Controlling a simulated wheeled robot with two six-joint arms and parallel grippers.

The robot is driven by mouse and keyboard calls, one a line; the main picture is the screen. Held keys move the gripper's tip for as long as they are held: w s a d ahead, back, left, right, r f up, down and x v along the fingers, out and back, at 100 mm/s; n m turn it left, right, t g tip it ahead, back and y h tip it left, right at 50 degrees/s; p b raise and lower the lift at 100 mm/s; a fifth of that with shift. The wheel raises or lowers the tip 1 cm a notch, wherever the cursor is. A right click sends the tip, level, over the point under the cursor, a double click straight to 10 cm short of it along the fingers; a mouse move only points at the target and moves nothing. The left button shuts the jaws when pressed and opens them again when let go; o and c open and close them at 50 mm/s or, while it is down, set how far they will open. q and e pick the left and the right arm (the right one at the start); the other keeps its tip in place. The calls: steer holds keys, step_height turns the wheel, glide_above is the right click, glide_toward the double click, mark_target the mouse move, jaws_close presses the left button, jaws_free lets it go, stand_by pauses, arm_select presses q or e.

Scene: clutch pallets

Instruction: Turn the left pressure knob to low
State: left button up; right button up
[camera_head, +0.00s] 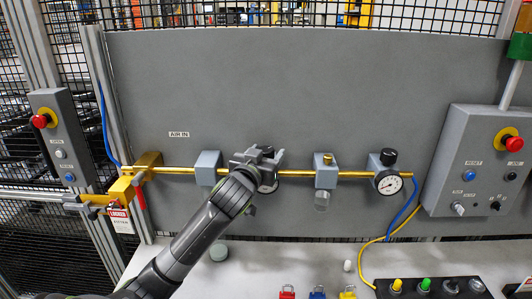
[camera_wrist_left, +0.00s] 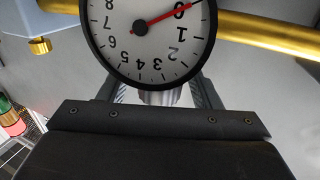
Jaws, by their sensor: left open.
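The left pressure gauge (camera_wrist_left: 150,62) fills the top of the left wrist view, upside down, with its red needle near 0. Below it in that view, a greyish ribbed knob (camera_wrist_left: 160,97) shows partly between the fingers of my left gripper (camera_wrist_left: 157,95). The gripper is open around it; I cannot tell whether the fingers touch it. In the head view my left gripper (camera_head: 260,156) is at the left regulator on the brass pipe and hides most of its knob and gauge. My right gripper is not in view.
A second regulator with a black knob (camera_head: 388,156) and white gauge (camera_head: 388,183) stands to the right. A filter block (camera_head: 326,177) sits between. A grey control box (camera_head: 476,165) is far right. Padlocks (camera_head: 318,293) sit at the table's front.

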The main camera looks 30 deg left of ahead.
arm_select(q)
steer(key=c, duration=1)
steer(key=shift+o, duration=0.2)
steer(key=shift+n+y, duration=0.3)
steer(key=shift+d+n+g+y, duration=0.1)
steer(key=shift+n+g+y, duration=0.35)
steer(key=shift+y, duration=0.45)
steer(key=n+g+y+b, duration=0.1)
steer(key=n+y, duration=0.1)
steer(key=y, duration=0.1)
steer(key=shift+f+n+g, duration=0.1)
steer(key=shift+n+g, duration=0.15)
steer(key=shift+g, duration=0.1)
steer(key=n+g+y+b, duration=0.3)
steer(key=y, duration=0.1)
steer(key=shift+n+g+y, duration=0.3)
steer(key=shift+n+g+y+b, duration=0.7)
steer(key=shift+n+g, duration=0.1)
steer(key=shift+g, duration=0.3)
